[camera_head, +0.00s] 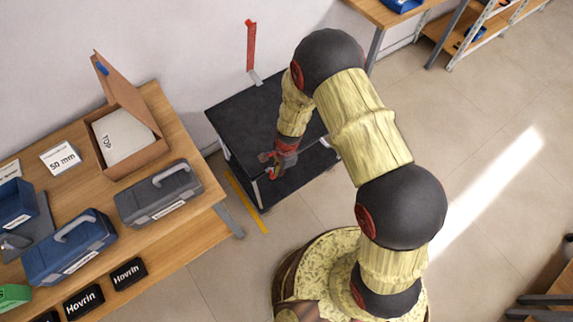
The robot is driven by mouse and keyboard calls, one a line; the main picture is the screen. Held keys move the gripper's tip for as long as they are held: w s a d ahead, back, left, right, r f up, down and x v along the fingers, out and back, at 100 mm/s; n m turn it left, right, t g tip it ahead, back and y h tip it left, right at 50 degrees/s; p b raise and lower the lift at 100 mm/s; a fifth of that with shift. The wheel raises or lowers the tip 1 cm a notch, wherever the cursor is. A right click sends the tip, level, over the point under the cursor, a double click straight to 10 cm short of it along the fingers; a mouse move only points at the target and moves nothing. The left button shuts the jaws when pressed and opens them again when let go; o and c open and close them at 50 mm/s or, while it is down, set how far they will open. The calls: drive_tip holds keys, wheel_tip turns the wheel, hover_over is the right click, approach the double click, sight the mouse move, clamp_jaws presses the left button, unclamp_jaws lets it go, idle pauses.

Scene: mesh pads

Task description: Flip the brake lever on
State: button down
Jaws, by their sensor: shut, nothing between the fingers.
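A black two-tier cart or stand (235,120) stands against the wall in the head view. A red upright bar (250,45) with a grey foot rises at its back edge; it looks lever-like, but I cannot tell for sure that it is the brake lever. My gripper (267,166) is shut and empty, low at the front edge of the black top, well apart from the red bar. My wrist and arm hide the right part of the cart. Any small lever near the fingers is too small or hidden to make out.
A wooden table (190,227) on the left bears an open cardboard box (160,146), a grey case (185,187) and a blue toolbox (75,255). A yellow strip (247,204) lies on the floor beside the cart. Shelving (468,50) stands at the back right.

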drive_tip(key=shift+s+a+f, duration=0.35)
drive_tip(key=shift+a, duration=0.25)
drive_tip(key=shift+s+a+f, duration=0.35)
drive_tip(key=shift+a, duration=0.25)
drive_tip(key=shift+s+a+f, duration=0.35)
drive_tip(key=shift+a, duration=0.25)
drive_tip(key=shift+r, duration=0.1)
drive_tip(key=shift+w+d+r, duration=0.1)
drive_tip(key=shift+d+r, duration=0.1)
drive_tip(key=shift+r, duration=0.05)
wheel_tip(320, 180, up, 10)
drive_tip(key=r+p, duration=0.1)
drive_tip(key=p, duration=0.4)
hover_over(272, 178)
drive_tip(key=s+a, duration=0.2)
drive_tip(key=s, duration=0.1)
drive_tip(key=shift+a+f, duration=0.1)
drive_tip(key=shift+f, duration=0.15)
